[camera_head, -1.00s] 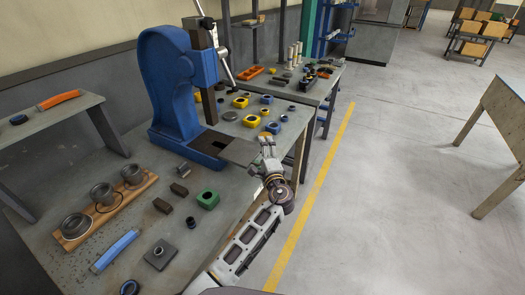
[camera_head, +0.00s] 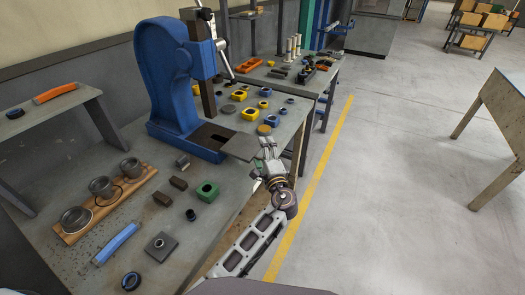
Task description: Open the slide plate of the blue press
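The blue press (camera_head: 168,85) stands on the workbench, with its dark ram (camera_head: 207,100) above the blue base (camera_head: 186,143). A dark opening shows in the base. The flat grey slide plate (camera_head: 239,147) sticks out from the right side of the base toward the bench edge. My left gripper (camera_head: 267,147) is at the plate's outer right end, with its fingers pointing away from me. The fingers look close to or touching the plate. The finger gap is too small to tell whether they are closed on it. My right gripper is not in view.
A green block (camera_head: 207,190), dark blocks and a wooden holder with metal cups (camera_head: 103,198) are on the bench left of my arm. Yellow and blue parts (camera_head: 250,114) lie behind the plate. The floor right of the bench is clear up to a yellow line (camera_head: 315,180).

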